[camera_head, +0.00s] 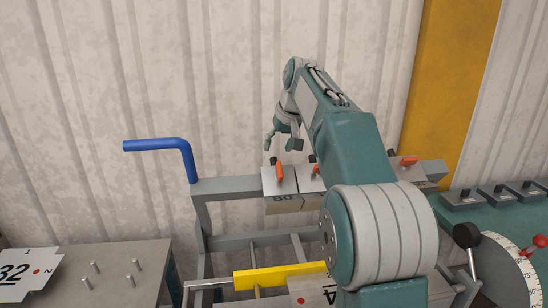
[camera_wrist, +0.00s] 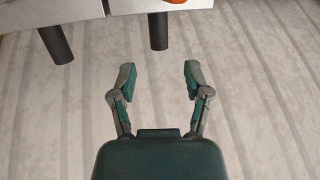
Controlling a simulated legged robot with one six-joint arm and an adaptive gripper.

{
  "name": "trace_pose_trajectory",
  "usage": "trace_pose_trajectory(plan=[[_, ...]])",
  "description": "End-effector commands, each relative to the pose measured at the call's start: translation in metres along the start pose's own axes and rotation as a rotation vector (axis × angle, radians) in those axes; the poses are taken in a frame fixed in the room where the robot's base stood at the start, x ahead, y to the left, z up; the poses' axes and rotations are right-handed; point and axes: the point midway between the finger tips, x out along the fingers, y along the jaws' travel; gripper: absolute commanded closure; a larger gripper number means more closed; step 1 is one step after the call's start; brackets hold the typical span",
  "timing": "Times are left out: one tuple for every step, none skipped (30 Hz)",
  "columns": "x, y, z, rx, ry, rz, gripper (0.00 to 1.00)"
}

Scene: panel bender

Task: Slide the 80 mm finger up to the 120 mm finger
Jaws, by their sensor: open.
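The 80 mm finger (camera_head: 272,184), a grey block marked 80 with an orange lever, sits on the grey beam. A second grey finger (camera_head: 308,182) with an orange lever stands close to its right, partly behind my arm; its number is hidden. I cannot read a 120 mark anywhere. My gripper (camera_head: 282,143) is open and empty, above and behind the 80 mm finger, apart from it. In the wrist view my gripper (camera_wrist: 160,76) has its fingers spread over bare background. Two grey plates with dark pegs show at the top edge there; I cannot tell which fingers they are.
The grey beam (camera_head: 230,186) carries a blue bent handle (camera_head: 160,144) at its left end. Another orange lever (camera_head: 409,160) is at the right. A yellow bar (camera_head: 280,275) lies lower in front. A pegged table (camera_head: 130,265) stands left, a green bench (camera_head: 470,222) right.

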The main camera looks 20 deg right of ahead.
Motion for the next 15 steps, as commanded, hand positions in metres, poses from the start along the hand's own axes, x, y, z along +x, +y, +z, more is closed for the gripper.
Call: trace_pose_trajectory(plan=[[-0.012,0.0,-0.001,0.0,0.004,0.001,0.38],[-0.018,0.0,-0.001,0.0,0.004,0.001,0.38],[-0.026,0.0,-0.001,0.0,0.004,0.001,0.38],[-0.032,0.0,-0.001,0.0,0.003,0.001,0.38],[-0.037,0.0,-0.001,0.0,0.003,0.001,0.38],[-0.043,0.0,-0.001,0.0,0.002,0.001,0.38],[-0.047,0.0,-0.001,0.0,0.002,0.001,0.38],[-0.051,0.0,-0.001,0.0,0.001,0.001,0.38],[-0.055,0.0,-0.001,0.0,0.001,0.001,0.38],[-0.057,0.0,-0.001,0.0,0.001,0.001,0.38],[-0.059,0.0,-0.001,0.0,0.0,0.001,0.38],[-0.061,0.0,-0.001,0.0,-0.001,0.001,0.38],[-0.062,0.0,0.0,0.0,-0.002,0.001,0.38],[-0.063,0.0,0.0,0.0,-0.002,0.0,0.38],[-0.063,0.0,0.0,0.0,-0.002,0.0,0.38]])
